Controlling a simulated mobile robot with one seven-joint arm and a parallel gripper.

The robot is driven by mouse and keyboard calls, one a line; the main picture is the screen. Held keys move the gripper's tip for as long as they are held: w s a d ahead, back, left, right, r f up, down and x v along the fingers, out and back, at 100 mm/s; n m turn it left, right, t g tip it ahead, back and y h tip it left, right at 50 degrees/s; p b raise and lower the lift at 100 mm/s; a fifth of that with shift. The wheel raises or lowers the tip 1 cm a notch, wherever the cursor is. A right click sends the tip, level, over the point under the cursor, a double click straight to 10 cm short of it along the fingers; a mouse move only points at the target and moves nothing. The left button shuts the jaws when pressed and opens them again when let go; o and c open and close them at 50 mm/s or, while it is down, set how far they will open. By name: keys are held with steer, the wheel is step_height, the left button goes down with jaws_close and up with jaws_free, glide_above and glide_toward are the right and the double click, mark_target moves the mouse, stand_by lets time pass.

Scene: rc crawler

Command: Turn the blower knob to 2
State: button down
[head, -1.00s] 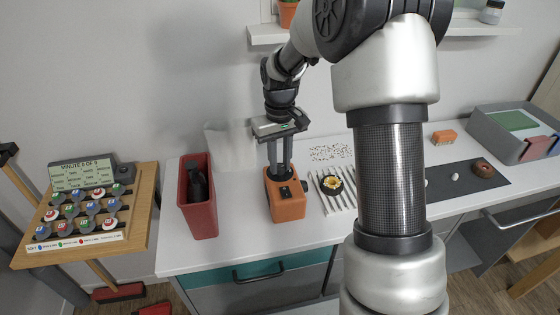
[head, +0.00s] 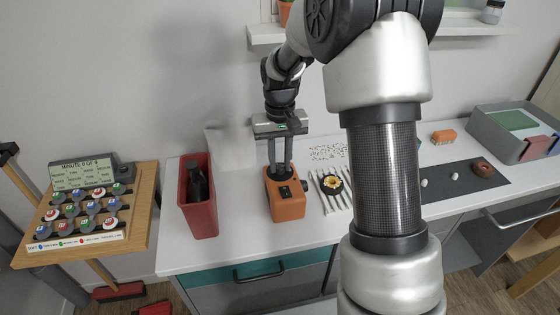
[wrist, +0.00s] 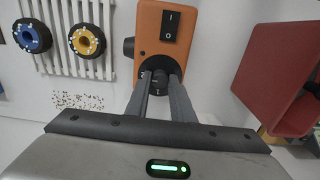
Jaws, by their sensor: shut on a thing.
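The orange blower box (head: 287,203) stands on the white counter, with a black rocker switch (head: 285,192) on its face. In the wrist view the orange box (wrist: 150,22) shows the switch (wrist: 170,27) marked I and O, and the black round knob (wrist: 158,80) between my fingertips. My gripper (head: 280,166) points down onto the far part of the box. In the wrist view my gripper (wrist: 160,84) is shut on the knob. The fingers hide part of the dial, and I cannot read which number the knob points to.
A red bin (head: 201,215) holding a dark bottle stands close on the left. A white rack (head: 333,200) with a yellow-centred black ring (head: 332,184) lies close on the right. A button board (head: 85,215) stands at far left.

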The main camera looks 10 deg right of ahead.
mark_target(280, 166)
steer(key=c, duration=1.5)
jaws_free()
steer(key=shift+c, duration=0.2)
step_height(280, 166, up, 18)
steer(key=p, duration=0.1)
steer(key=shift+f+p, duration=0.25)
steer(key=shift+p, duration=0.1)
steer(key=s+r+t+p, duration=0.3)
steer(key=s+r+p, duration=0.1)
steer(key=s+r, duration=0.85)
steer(key=s+f+t+p, duration=0.2)
steer(key=s+f+p, duration=0.1)
steer(key=s, duration=1)
steer(key=shift+t, duration=0.3)
